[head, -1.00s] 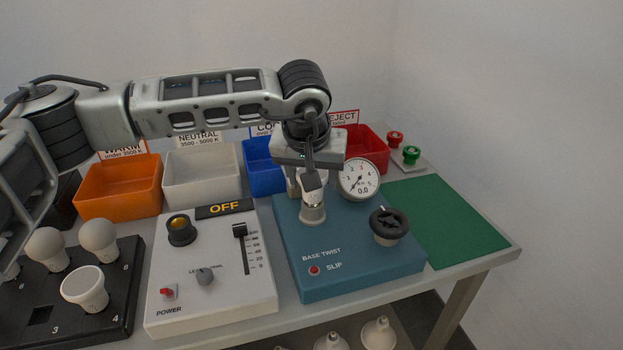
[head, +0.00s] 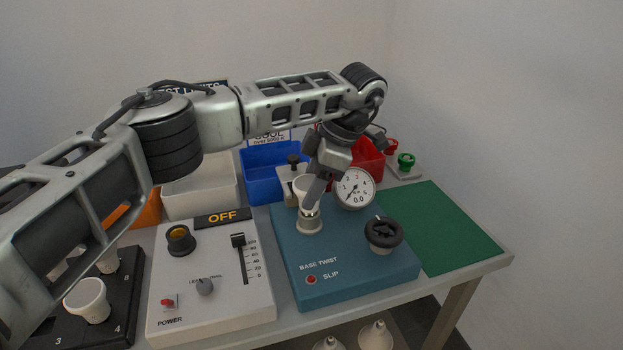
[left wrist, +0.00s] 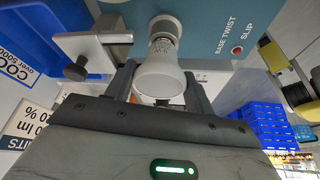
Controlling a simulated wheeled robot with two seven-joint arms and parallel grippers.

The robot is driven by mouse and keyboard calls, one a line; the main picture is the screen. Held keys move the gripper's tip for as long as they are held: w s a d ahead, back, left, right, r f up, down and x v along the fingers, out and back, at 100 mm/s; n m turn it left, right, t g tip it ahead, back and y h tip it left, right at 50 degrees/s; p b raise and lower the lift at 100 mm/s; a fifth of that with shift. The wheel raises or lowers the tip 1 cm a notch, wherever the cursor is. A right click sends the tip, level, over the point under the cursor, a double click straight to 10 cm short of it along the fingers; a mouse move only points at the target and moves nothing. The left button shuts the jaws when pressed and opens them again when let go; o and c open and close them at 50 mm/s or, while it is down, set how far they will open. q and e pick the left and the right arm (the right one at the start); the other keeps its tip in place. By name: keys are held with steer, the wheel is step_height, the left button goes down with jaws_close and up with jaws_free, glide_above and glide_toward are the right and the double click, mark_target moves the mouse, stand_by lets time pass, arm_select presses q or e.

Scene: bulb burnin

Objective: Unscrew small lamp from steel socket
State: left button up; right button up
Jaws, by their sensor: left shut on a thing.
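A small white lamp (left wrist: 163,78) stands base down at the steel socket (head: 310,222) of the teal base-twist box (head: 345,280). Its metal base shows between the white body and the socket ring (left wrist: 165,27) in the left wrist view. I cannot tell how deep the thread sits. My left gripper (head: 312,190) is shut on the lamp, with one dark finger on each side in the left wrist view. In the head view a finger hides part of the lamp (head: 301,184). My right gripper is not in view.
A round gauge (head: 355,188) reading 0.0 and a black knob (head: 383,233) stand close to the socket. A white control box (head: 209,295) showing OFF is left of it. Blue (head: 262,172) and red (head: 368,163) bins stand behind. The green mat (head: 440,225) is empty.

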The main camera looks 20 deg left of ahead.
arm_select(q)
steer(key=o, duration=0.9)
steer(key=shift+d, duration=0.1)
steer(key=shift+c, duration=0.2)
